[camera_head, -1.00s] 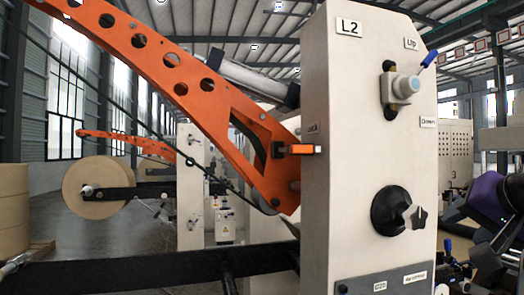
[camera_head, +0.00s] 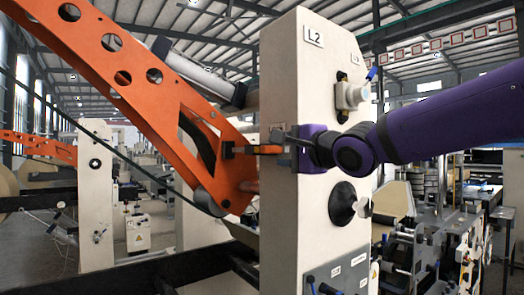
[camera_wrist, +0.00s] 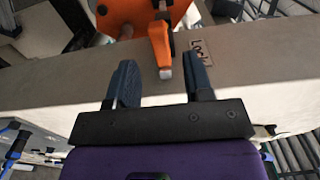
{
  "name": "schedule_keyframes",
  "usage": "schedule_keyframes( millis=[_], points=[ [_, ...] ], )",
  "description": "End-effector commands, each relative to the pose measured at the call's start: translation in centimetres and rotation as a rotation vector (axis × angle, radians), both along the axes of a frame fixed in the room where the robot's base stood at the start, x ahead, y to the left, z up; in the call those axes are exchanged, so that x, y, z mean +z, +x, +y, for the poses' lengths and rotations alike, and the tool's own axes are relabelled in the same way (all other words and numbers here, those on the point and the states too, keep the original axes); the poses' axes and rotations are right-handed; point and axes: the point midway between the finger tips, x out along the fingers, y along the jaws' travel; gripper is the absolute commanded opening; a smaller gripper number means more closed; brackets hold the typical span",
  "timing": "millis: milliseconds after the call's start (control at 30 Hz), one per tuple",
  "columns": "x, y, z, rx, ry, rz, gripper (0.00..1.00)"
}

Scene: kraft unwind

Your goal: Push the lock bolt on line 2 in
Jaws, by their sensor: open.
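The lock bolt (camera_head: 268,149) on the L2 column is an orange block at the side of the big orange arm (camera_head: 200,125). In the wrist view the bolt (camera_wrist: 159,42) has a pale end and points toward my gripper, beside a "Lock" label (camera_wrist: 201,48). My gripper (camera_wrist: 159,64) is open, with one dark finger on each side of the bolt's end; I cannot tell whether either touches it. In the head view my gripper (camera_head: 289,142) is at the column's edge, partly hiding the bolt's right end.
The cream L2 column (camera_head: 305,230) stands close, with a blue-tipped lever (camera_head: 371,73) above my arm and a black knob (camera_head: 343,203) below it. A dark horizontal beam (camera_head: 150,275) crosses low on the left. Machinery (camera_head: 440,240) stands at the right.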

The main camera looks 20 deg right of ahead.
Motion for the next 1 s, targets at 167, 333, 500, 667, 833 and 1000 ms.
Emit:
schedule_keyframes(
  millis=[167,333,500,667,833,1000],
  points=[
    [-0.1,2.6,0.8,-0.002,-0.003,0.002,0.47],
    [-0.1,4.9,1.5,-0.002,-0.004,0.002,0.47],
    [0.0,6.6,2.1,-0.002,-0.003,0.001,0.47],
    [0.0,7.4,2.3,-0.002,-0.001,0.001,0.47],
    [0.0,7.5,2.4,-0.002,-0.001,0.000,0.47],
    [0.0,7.5,2.4,-0.001,-0.001,0.001,0.42]
  ],
)
